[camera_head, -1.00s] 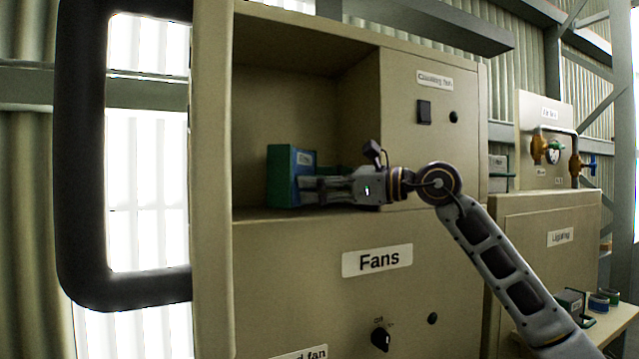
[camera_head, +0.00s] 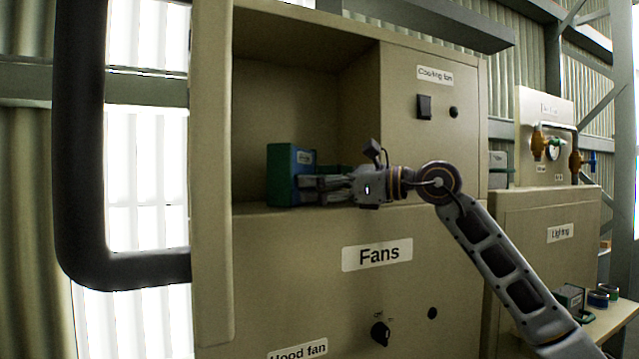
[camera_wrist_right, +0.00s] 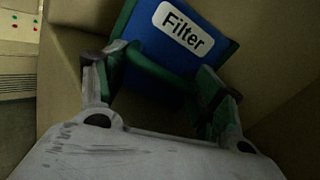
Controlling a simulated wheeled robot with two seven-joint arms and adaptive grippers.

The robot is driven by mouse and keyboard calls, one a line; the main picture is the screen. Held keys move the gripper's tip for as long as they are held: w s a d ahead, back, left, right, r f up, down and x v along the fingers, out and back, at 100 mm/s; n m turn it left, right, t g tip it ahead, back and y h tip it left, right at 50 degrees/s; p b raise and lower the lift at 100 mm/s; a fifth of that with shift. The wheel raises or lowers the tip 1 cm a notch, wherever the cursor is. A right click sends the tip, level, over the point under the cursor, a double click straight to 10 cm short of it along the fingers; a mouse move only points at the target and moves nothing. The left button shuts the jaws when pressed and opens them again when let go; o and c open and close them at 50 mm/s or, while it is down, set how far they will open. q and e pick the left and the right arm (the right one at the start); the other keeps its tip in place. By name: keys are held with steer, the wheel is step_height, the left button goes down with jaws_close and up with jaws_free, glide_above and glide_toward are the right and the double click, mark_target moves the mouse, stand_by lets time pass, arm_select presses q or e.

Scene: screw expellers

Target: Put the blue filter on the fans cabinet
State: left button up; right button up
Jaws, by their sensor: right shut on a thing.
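The blue filter (camera_head: 281,178) is a blue and green block in the open compartment of the fans cabinet (camera_head: 290,245), at the compartment's floor near its front edge. In the right wrist view the filter (camera_wrist_right: 158,50) shows its blue face, a white "Filter" label and a green handle. My right gripper (camera_head: 312,189) reaches in from the right and is shut on the filter's green handle (camera_wrist_right: 160,80). Whether the filter's underside rests fully on the shelf cannot be told. My left gripper is not in view.
The compartment's left and upper parts are free. A lighting cabinet (camera_head: 545,245) and a table (camera_head: 618,318) with small objects are at the right.

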steer(key=shift+f, duration=0.15)
steer(key=o, duration=1.2)
steer(key=shift+c, duration=0.2)
steer(key=shift+r, duration=5.05)
